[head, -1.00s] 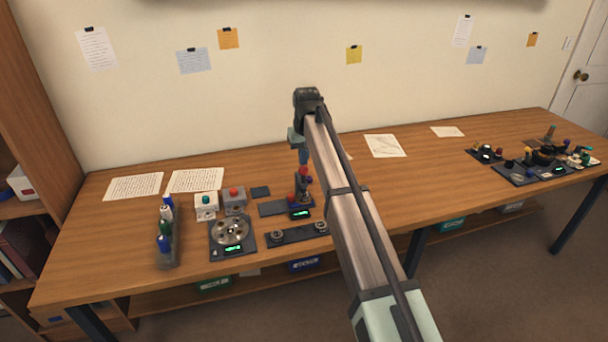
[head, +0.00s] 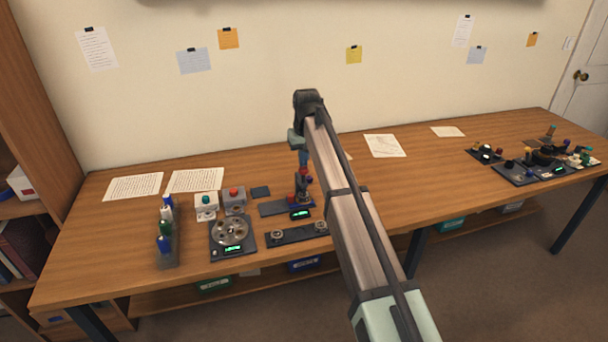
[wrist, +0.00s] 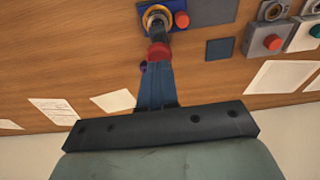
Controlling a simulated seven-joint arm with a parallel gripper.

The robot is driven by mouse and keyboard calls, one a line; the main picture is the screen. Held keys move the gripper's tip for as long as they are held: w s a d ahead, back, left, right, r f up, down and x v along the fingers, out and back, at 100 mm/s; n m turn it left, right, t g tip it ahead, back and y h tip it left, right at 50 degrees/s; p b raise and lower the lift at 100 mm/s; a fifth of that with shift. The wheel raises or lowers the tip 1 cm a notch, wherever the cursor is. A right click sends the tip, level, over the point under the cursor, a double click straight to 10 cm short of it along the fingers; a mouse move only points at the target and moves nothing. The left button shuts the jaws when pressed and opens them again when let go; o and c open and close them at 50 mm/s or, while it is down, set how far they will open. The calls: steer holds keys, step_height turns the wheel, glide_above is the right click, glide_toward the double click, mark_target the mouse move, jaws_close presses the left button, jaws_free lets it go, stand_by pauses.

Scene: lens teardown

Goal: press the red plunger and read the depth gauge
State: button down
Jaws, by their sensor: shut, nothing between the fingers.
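The red plunger (wrist: 158,52) tops a dark post on the depth gauge (head: 300,205). In the wrist view, the gauge's yellow ring and blue base show beyond the plunger. The gauge's green readout (head: 300,213) is lit in the head view, but its digits are too small to read. My gripper (wrist: 156,63) is shut and empty, with its blue fingers pointing down over the plunger. The fingertips appear to meet the plunger's top; whether it is pushed in, I cannot tell. In the head view, my gripper (head: 304,165) is partly hidden by my arm.
Left of the gauge are a round dial unit (head: 233,235), a box with a red button (head: 234,199) and a box with a teal button (head: 206,205). A bottle rack (head: 168,243) stands farther left. A two-ring plate (head: 297,234) lies in front. The table's middle right is clear.

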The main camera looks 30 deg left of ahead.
steer(key=shift+f, duration=1.35)
stand_by(0.3)
steer(key=shift+r, duration=0.2)
step_height(320, 180, up, 9)
steer(key=shift+f, duration=0.15)
stand_by(0.8)
stand_by(0.4)
